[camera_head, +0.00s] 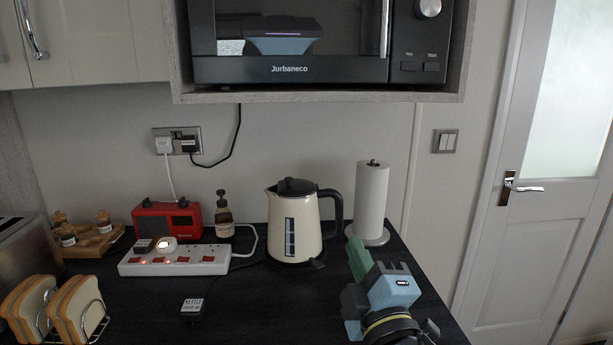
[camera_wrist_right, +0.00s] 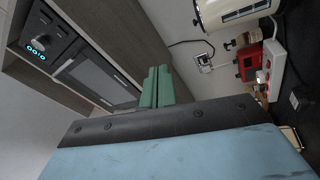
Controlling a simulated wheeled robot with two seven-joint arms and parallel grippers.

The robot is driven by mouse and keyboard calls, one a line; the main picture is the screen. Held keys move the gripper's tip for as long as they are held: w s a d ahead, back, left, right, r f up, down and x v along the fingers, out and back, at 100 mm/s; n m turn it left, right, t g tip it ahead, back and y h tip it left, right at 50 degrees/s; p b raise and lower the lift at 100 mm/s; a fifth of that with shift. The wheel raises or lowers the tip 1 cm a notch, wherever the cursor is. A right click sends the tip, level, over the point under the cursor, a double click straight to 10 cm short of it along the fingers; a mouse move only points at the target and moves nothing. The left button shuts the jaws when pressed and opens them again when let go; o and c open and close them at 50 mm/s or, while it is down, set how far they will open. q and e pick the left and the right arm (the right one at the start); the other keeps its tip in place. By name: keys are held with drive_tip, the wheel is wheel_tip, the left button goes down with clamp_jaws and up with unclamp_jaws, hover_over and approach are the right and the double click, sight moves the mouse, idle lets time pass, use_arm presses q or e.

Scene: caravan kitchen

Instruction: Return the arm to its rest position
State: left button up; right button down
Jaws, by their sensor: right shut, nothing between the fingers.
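The cream kettle (camera_head: 306,238) stands upright on the dark worktop, its black handle on the right. Its black lid (camera_head: 296,187) sits on top and looks down or nearly so; I cannot tell whether it is fully seated. My right gripper (camera_head: 356,246), with green fingers, is shut and empty to the right of the kettle, in front of the paper roll, apart from the kettle. My left gripper is not in view.
A paper towel roll (camera_head: 371,199) stands right of the kettle. Left are a brown bottle (camera_head: 224,220), a red radio (camera_head: 168,220), a white power strip (camera_head: 178,262) and a toast rack (camera_head: 92,325). A microwave (camera_head: 300,69) hangs above. The worktop before the kettle is largely clear.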

drive_tip(key=s+d+f+m+g+h, duration=0.2)
drive_tip(key=d+f+m, duration=0.1)
drive_tip(key=f, duration=0.3)
drive_tip(key=s+d+f+m+g+h, duration=0.1)
drive_tip(key=d+f+m+g+h, duration=0.1)
drive_tip(key=d+f+m+g, duration=0.3)
drive_tip(key=s+d+f+m+g, duration=0.3)
drive_tip(key=s+f+m+g, duration=0.15)
drive_tip(key=s+f, duration=0.6)
drive_tip(key=s+d+f+m+g, duration=0.3)
drive_tip(key=s+f+g, duration=0.2)
drive_tip(key=s+f, duration=0.55)
drive_tip(key=s+f+g, duration=0.1)
drive_tip(key=s+f, duration=0.1)
drive_tip(key=f, duration=1)
drive_tip(key=s+f+g, duration=0.1)
drive_tip(key=s+f, duration=0.2)
drive_tip(key=f, duration=1)
drive_tip(key=s+d+f+g, duration=0.1)
drive_tip(key=s+d+f, duration=0.2)
drive_tip(key=s+f, duration=1)
drive_tip(key=shift+s+f+n, duration=0.35)
drive_tip(key=shift+s+n, duration=0.1)
drive_tip(key=shift+s, duration=0.8)
